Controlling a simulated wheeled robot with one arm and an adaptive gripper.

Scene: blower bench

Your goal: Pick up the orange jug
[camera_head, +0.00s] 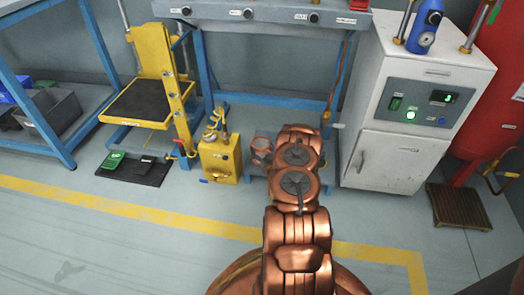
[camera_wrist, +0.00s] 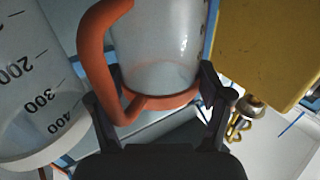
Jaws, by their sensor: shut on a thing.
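The orange jug (camera_wrist: 165,45) has a clear body with an orange handle and an orange band around one end. It fills the upper middle of the wrist view. My gripper (camera_wrist: 158,103) has one black finger on each side of the orange band and is shut on the jug. In the head view the orange jug (camera_head: 262,147) shows small and partly hidden beside my copper arm, low under the bench. My gripper is hidden behind the arm there. I cannot tell whether the jug touches its support.
A clear graduated container (camera_wrist: 32,95) stands close on the left in the wrist view. A yellow unit (camera_wrist: 262,45) with brass fittings is close on the right; it also shows in the head view (camera_head: 220,160). A white cabinet (camera_head: 390,160) stands right of my arm. The front floor is clear.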

